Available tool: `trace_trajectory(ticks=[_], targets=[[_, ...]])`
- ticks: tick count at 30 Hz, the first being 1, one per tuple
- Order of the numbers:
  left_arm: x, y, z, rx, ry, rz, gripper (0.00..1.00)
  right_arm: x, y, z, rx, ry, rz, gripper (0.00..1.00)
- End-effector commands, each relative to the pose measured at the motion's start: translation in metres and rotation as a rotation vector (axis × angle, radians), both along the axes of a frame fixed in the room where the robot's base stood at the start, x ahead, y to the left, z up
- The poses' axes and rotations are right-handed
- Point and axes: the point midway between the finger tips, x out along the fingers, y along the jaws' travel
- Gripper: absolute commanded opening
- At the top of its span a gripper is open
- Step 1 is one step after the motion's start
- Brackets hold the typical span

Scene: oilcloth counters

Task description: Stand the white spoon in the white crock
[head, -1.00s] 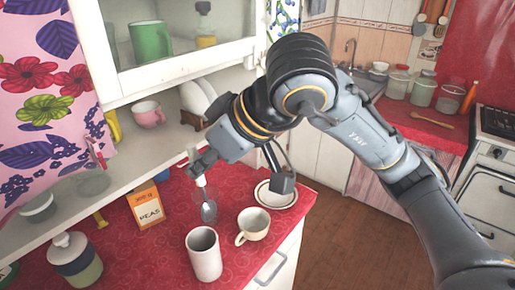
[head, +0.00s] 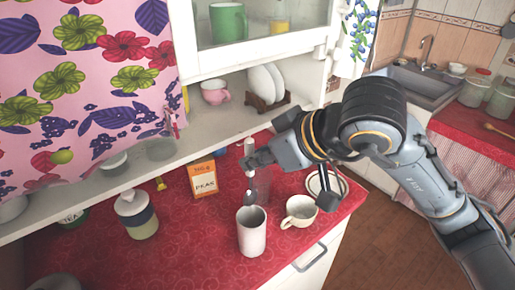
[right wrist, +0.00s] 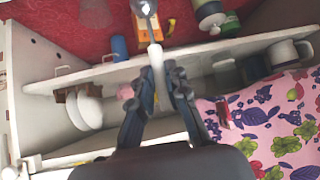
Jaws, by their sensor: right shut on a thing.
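The white spoon hangs bowl down from my right gripper (head: 253,160), which is shut on its handle. In the head view its grey, shiny bowl (head: 251,194) appears just above the rim of the white crock (head: 252,236). The crock stands upright on the red counter, its mouth open. I cannot tell whether the bowl is over the mouth or behind it. In the right wrist view the spoon's white handle (right wrist: 155,56) runs between the fingers (right wrist: 160,88), with the bowl at the top edge. My left gripper is not in view.
A clear glass (head: 264,184) stands behind the spoon. A cream cup (head: 300,210) is right of the crock, near a saucer (head: 318,184). An orange peas box (head: 204,180) and a lidded jar (head: 137,215) stand left. A white shelf (head: 150,170) runs behind.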

Motion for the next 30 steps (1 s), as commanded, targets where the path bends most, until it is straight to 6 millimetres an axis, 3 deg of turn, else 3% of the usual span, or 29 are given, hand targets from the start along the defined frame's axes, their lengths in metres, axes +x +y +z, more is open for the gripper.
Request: trace_trajectory(ticks=[6, 30], targets=[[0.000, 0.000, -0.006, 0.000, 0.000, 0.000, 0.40, 0.000, 0.000, -0.019, 0.000, 0.000, 0.001, 0.00], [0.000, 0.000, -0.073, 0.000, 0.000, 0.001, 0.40, 0.000, 0.000, -0.075, -0.001, -0.002, -0.001, 0.00]])
